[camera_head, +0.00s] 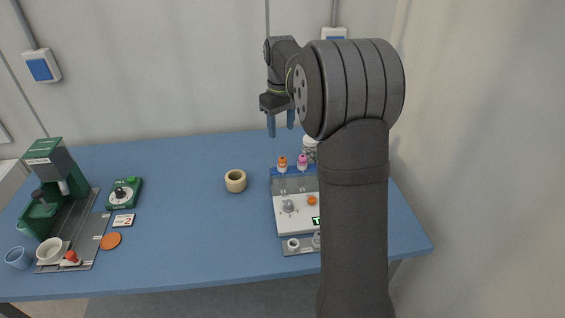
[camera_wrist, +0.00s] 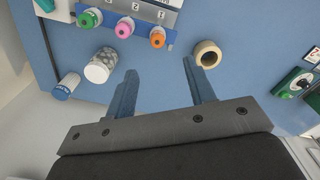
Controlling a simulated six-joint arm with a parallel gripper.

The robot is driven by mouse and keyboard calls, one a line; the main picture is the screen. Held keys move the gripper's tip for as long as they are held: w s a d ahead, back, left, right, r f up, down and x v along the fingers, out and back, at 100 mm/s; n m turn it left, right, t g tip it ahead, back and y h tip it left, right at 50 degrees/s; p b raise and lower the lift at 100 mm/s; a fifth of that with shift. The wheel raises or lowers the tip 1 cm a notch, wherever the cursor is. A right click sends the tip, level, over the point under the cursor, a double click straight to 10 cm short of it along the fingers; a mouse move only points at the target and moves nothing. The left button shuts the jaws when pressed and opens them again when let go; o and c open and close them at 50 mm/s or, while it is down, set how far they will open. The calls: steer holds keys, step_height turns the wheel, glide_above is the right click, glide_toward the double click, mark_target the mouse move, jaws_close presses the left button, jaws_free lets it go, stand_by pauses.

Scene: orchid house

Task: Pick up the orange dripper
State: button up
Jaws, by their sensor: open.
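The orange dripper (camera_head: 282,165) stands in the blue back rail of a white bench device (camera_head: 291,213), beside a pink dripper (camera_head: 303,162). In the wrist view the orange dripper (camera_wrist: 158,38) is at the right end of a row, with the pink dripper (camera_wrist: 123,29) and a green dripper (camera_wrist: 90,18) to its left. My gripper (camera_head: 281,126) is open and empty, raised above the back of the table. In the wrist view its fingers (camera_wrist: 161,71) point towards the rail, with the orange dripper ahead between them and apart from both. My arm hides the device's right side in the head view.
A beige ring (camera_head: 235,181) lies left of the device. A white jar (camera_wrist: 101,65) and a blue-capped bottle (camera_wrist: 66,86) stand near the rail. A green machine (camera_head: 57,185) and a green timer (camera_head: 124,193) are at left. The table's middle is mostly clear.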

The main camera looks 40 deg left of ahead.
step_height(320, 180, up, 4)
steer(key=r, duration=0.1)
glide_above(283, 158)
steer(key=shift+m, duration=0.4)
steer(key=f, duration=1.2)
steer(key=shift+s+a, duration=0.15)
steer(key=shift+s, duration=0.1)
steer(key=shift+w+f, duration=0.15)
steer(key=shift+f, duration=2.6)
steer(key=c, duration=1.1)
